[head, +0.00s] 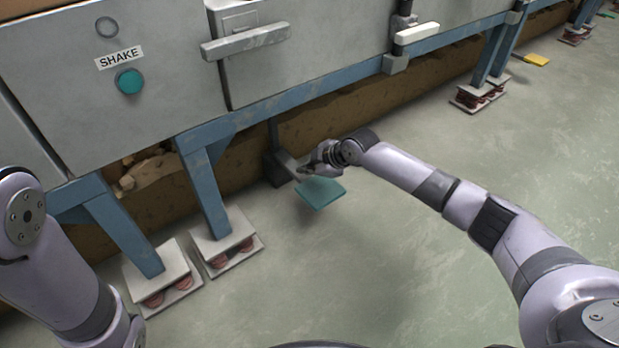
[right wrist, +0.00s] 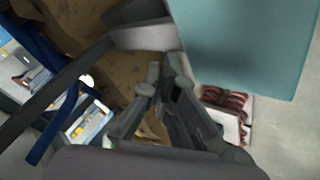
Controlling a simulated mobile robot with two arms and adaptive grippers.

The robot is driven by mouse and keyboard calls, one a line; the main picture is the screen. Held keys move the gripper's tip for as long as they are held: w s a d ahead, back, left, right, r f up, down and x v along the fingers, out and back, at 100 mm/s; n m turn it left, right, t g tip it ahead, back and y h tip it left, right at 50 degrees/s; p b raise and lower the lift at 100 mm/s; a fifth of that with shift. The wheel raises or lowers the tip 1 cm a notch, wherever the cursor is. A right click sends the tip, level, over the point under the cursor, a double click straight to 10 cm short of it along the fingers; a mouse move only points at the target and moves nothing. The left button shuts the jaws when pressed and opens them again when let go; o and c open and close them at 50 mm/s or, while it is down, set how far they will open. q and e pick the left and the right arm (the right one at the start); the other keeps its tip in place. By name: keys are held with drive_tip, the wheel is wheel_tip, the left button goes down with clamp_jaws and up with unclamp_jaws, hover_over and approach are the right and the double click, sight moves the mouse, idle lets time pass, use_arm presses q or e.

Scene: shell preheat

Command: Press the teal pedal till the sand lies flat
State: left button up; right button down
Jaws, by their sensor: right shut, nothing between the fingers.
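The teal pedal (head: 320,192) sits low at the foot of the machine in the head view, on a dark bracket. My right gripper (head: 306,170) is shut and empty, just above and beside the pedal's back edge; I cannot tell whether it touches. In the right wrist view the pedal (right wrist: 245,40) fills the upper right, and my right gripper's closed fingertips (right wrist: 165,60) are to its left, near its grey mount. The sand is not in view. My left arm shows at the left edge of the head view, but its gripper does not.
The grey cabinet (head: 170,35) carries a SHAKE label (head: 119,57) and a teal button (head: 130,81). Blue legs (head: 205,180) stand on spring feet left of the pedal. A yellow pedal (head: 537,60) lies far right. The floor in front is clear.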

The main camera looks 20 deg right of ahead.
sight(313, 183)
drive_tip(key=shift+f, duration=0.15)
drive_tip(key=shift+f, duration=0.3)
drive_tip(key=shift+s+d+f+b, duration=0.15)
drive_tip(key=shift+f+b, duration=0.6)
drive_tip(key=shift+f, duration=0.6)
drive_tip(key=shift+s+d+f+b, duration=0.1)
drive_tip(key=shift+f+b, duration=0.6)
drive_tip(key=shift+f, duration=0.6)
idle(2.0)
drive_tip(key=shift+r, duration=0.15)
drive_tip(key=shift+w+a+r+p, duration=0.1)
drive_tip(key=shift+w+r+p, duration=0.05)
drive_tip(key=shift+r+p, duration=1.25)
drive_tip(key=shift+w+a+r+p, duration=0.1)
drive_tip(key=shift+r+p, duration=1.05)
drive_tip(key=shift+r, duration=0.35)
